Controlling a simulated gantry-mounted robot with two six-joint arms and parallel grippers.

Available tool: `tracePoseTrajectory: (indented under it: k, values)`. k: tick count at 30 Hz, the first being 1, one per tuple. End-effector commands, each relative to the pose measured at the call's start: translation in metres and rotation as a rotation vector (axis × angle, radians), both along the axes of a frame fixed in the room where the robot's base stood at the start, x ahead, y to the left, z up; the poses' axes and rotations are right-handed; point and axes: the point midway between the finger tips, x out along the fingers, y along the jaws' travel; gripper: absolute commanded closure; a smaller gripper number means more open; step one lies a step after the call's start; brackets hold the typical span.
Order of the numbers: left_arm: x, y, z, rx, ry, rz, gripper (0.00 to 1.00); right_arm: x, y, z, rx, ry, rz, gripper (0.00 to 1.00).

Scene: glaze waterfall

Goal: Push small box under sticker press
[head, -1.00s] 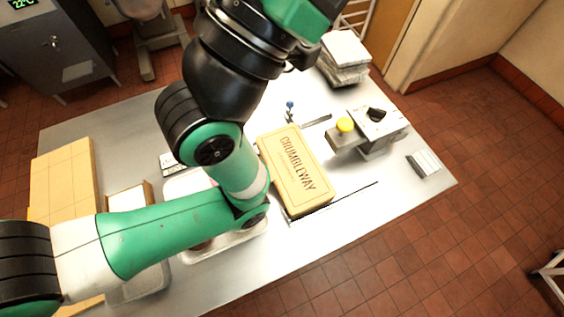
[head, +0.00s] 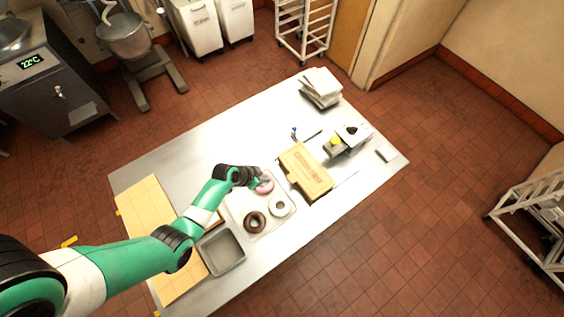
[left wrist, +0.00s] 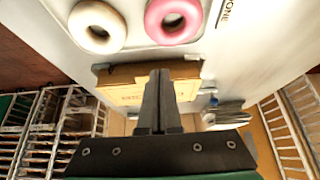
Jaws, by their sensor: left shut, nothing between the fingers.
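The small box (head: 303,174), a tan carton with dark lettering, lies closed on the metal table. The sticker press (head: 351,136), grey with a yellow knob (head: 334,141), stands just beyond and right of the box. The box appears beside the press, not under its head. My left gripper (head: 262,182) is by the pink donut, left of the box. In the left wrist view its fingers (left wrist: 160,73) are shut and empty, overlapping part of the box (left wrist: 118,75). Whether they touch anything is unclear. My right gripper is not in view.
A white tray (head: 237,207) holds pink, white and dark donuts. A grey pan (head: 221,251) and flat tan cardboard (head: 150,212) lie to the left. A white stack (head: 321,85) stands at the back. Bare table lies behind the tray and along the front right.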

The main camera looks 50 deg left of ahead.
Motion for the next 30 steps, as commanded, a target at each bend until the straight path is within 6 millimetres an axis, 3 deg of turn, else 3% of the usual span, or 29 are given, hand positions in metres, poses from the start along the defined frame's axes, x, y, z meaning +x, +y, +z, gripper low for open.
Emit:
tracePoseTrajectory:
  k: [8, 16, 23, 30]
  values:
    - [0.004, 0.002, -0.009, 0.002, -0.002, 0.005, 1.00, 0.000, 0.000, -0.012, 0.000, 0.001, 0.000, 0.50]
    - [0.027, 0.000, -0.053, 0.004, -0.004, 0.003, 1.00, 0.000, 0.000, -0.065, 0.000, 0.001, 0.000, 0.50]
    - [0.053, -0.003, -0.089, 0.001, -0.003, 0.003, 1.00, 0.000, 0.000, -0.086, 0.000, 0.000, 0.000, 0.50]
    - [0.087, -0.005, -0.086, 0.004, -0.004, 0.004, 1.00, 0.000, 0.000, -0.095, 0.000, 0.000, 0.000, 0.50]
